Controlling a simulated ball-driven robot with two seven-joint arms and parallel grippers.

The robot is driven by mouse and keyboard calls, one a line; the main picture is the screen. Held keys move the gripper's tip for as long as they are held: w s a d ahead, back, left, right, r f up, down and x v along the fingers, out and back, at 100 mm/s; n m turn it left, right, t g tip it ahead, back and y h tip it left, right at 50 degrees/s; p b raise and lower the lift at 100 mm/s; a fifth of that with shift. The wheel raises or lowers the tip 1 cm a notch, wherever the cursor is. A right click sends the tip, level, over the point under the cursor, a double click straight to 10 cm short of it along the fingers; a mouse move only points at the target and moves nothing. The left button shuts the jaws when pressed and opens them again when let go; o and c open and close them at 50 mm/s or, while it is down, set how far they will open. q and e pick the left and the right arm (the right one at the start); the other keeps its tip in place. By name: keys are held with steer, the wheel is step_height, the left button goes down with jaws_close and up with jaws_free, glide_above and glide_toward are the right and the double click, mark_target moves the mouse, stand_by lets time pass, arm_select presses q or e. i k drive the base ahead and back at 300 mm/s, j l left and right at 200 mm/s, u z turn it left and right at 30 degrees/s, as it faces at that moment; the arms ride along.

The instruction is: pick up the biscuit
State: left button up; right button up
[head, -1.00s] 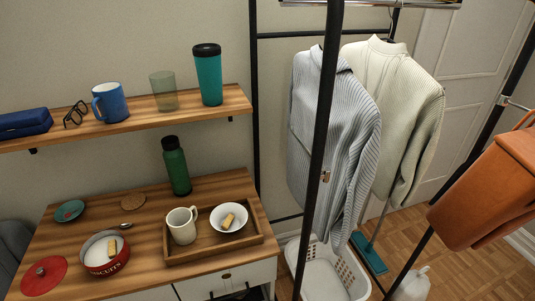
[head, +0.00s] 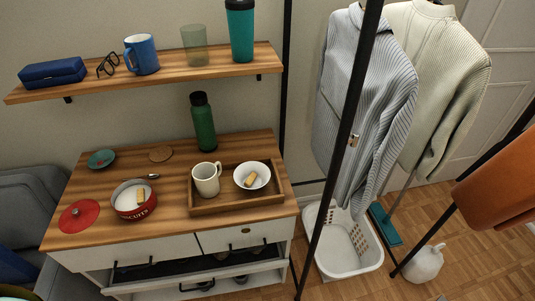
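One biscuit (head: 250,179) lies in a white bowl (head: 265,169) on the right side of the wooden tray (head: 233,204). Another biscuit (head: 140,195) is in the red tin marked BISCUITS (head: 133,211) at the desk's left front. The tin is open, and its red lid (head: 79,217) lies on the desk to its left. Neither of my grippers shows in the head view.
A cream mug (head: 206,179) stands in the tray left of the bowl. A green bottle (head: 203,122) stands behind the tray. A spoon, coaster and small teal dish (head: 101,159) lie behind the tin. A shelf (head: 170,72) overhangs the back. A black rack post (head: 338,150) rises at right.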

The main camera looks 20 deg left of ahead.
mark_target(140, 195)
steer(key=u, duration=1.75)
